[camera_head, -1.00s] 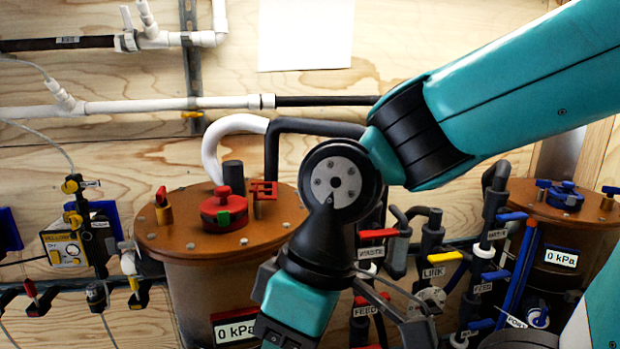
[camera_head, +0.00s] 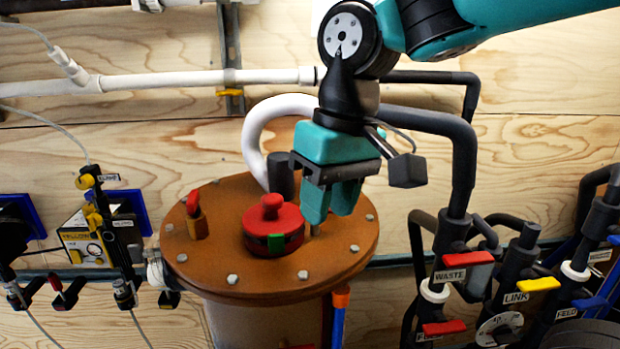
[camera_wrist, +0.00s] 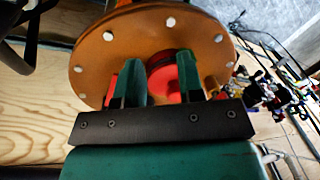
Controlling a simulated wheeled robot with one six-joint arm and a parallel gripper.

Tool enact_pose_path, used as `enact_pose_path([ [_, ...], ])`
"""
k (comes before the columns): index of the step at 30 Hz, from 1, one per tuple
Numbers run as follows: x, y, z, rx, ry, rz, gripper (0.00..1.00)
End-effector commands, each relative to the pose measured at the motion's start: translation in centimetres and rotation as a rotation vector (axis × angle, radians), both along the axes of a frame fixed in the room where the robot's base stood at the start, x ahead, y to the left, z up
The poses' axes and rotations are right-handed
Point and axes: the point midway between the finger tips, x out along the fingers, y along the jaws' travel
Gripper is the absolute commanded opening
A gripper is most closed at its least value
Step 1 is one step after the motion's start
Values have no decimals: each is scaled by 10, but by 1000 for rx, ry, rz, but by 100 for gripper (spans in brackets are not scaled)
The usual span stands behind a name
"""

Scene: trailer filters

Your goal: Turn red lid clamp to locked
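The brown round lid (camera_head: 225,270) tops a tank and carries a red round cap (camera_head: 273,228) with a green tab. My gripper (camera_head: 329,212) points down over the right part of the lid, just right of the cap. Its teal fingers are apart. In the wrist view, my gripper (camera_wrist: 160,65) is open, with the red cap (camera_wrist: 166,78) seen beyond the gap. A red piece, perhaps the clamp (camera_wrist: 112,90), shows beside the left finger. I cannot tell whether the fingers touch it.
A yellow-and-red fitting (camera_head: 196,218) stands on the lid's left. A white and black hose (camera_head: 258,135) arches behind my gripper. Labelled valves, including the waste valve (camera_head: 464,273), stand at the right. Bolts ring the lid's edge.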

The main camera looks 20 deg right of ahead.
Motion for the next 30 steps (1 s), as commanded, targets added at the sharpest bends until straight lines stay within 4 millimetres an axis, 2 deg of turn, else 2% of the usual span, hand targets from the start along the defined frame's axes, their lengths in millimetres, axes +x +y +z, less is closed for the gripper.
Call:
enact_pose_path([
  [1,23,-4,30,-35,7,-98,35],
  [3,46,-11,60,-76,24,-243,35],
  [6,69,-18,97,-111,49,-426,35],
  [9,82,-21,121,-129,70,-558,35],
  [12,88,-22,133,-135,81,-629,35],
  [17,89,-22,123,-140,90,-652,35],
  [20,88,-22,106,-140,91,-650,35],
  [30,88,-22,28,-140,91,-647,35],
])
